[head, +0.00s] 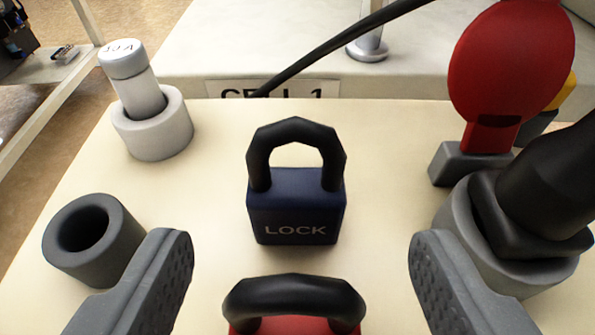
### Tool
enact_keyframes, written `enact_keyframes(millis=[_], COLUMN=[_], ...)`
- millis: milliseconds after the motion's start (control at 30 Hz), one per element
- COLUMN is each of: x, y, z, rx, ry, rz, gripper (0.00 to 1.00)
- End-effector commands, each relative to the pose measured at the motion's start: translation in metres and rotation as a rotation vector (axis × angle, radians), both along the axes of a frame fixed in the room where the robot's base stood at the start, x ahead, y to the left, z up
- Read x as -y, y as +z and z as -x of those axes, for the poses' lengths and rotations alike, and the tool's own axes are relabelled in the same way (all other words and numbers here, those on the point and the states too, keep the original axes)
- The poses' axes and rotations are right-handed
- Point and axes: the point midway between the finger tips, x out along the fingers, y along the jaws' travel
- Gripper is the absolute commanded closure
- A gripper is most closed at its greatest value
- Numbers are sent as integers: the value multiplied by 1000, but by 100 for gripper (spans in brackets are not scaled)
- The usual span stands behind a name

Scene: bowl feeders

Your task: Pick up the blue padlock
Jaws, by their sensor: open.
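The blue padlock (295,213) stands upright on the cream table top, near the middle of the view. It has a dark blue body marked LOCK and a thick black shackle pointing up. My gripper (301,272) is open, with one grey finger at the lower left and one at the lower right. The padlock stands ahead of the fingertips, roughly centred between them, and nothing is seen touching it. A red padlock (290,325) with a black shackle is nearer, between the fingers and partly cut off by the bottom edge.
A grey ring holder (118,258) stands empty at left, beside my left finger. A white holder (155,140) with a white cylinder is behind it. At right are a red paddle-shaped object (512,70) in a grey block and a black object (550,185) in a grey holder.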

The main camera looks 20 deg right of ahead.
Motion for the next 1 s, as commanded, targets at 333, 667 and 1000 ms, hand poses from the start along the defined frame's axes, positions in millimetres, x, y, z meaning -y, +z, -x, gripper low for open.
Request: enact_keyframes(millis=[333,667,1000], x=[11,11,11], y=[-15,-14,-10], z=[-32,-32,-32], rx=[-1,-1,-1], ry=[1,0,-1], rz=[-1,0,-1], gripper=[36,86,90])
